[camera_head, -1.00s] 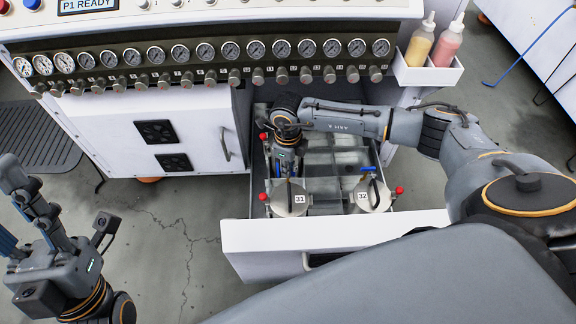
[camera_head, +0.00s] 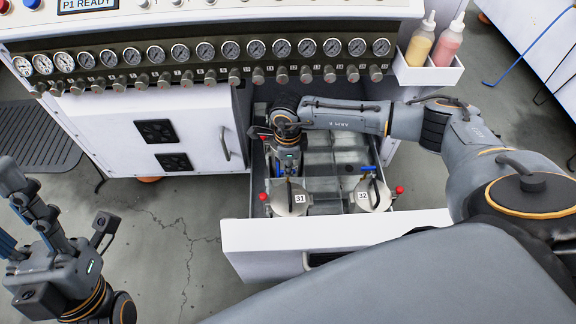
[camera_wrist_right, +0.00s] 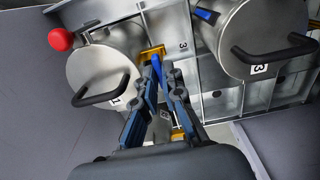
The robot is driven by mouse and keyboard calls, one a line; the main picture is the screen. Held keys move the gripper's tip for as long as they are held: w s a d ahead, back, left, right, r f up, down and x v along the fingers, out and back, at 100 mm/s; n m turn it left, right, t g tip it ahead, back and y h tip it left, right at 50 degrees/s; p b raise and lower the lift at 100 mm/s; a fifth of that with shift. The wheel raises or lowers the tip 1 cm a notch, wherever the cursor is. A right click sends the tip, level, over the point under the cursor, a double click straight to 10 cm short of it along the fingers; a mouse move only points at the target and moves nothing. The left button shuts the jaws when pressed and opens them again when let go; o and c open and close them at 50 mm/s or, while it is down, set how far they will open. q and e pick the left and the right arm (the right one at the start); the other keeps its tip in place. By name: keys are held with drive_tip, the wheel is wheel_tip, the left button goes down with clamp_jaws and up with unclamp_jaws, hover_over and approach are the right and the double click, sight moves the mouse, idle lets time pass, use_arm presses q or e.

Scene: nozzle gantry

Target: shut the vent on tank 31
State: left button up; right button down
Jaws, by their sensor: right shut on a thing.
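Tank 31 (camera_head: 291,203) is a round steel tank with a black handle, at the front left of the open drawer. It also shows in the wrist view (camera_wrist_right: 97,78), with a red knob (camera_wrist_right: 61,39) on its side. My right gripper (camera_head: 288,170) points down at the back edge of tank 31. In the wrist view its fingers (camera_wrist_right: 155,75) are closed around a blue lever (camera_wrist_right: 155,64) beside the tank; the fingers partly hide it. My left gripper (camera_head: 12,205) is at the left edge, away from the drawer, with its fingers apart and empty.
Empty grey compartments lie behind. The gauge panel (camera_head: 205,62) overhangs the back. A bottle holder (camera_head: 428,74) hangs at right.

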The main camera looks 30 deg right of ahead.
drive_tip(key=shift+w+r, duration=0.1)
drive_tip(key=c, duration=1.5)
unclamp_jaws()
drive_tip(key=shift+o, duration=0.2)
wheel_tip(320, 180, up, 12)
